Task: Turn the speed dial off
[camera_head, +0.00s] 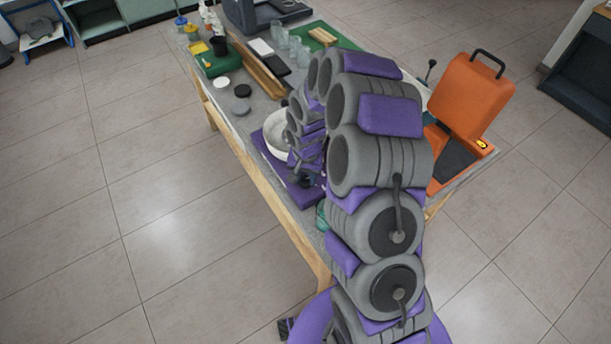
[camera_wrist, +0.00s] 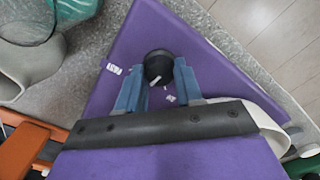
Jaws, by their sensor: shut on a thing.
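The speed dial (camera_wrist: 158,66) is a round black knob with a white pointer line, set on a purple base (camera_wrist: 215,70) that also shows in the head view (camera_head: 308,197). White label marks lie left of the dial and below it in the wrist view. The blue fingers of my gripper (camera_wrist: 158,76) are on either side of the dial and shut on it. In the head view my gripper (camera_head: 304,180) is small and low over the purple base, and the dial cannot be made out. A white basin (camera_head: 276,146) sits on the base.
An open orange case (camera_head: 470,95) stands at the table's right end. A grey vessel (camera_wrist: 30,62) is near the dial. The floor left of the table is clear.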

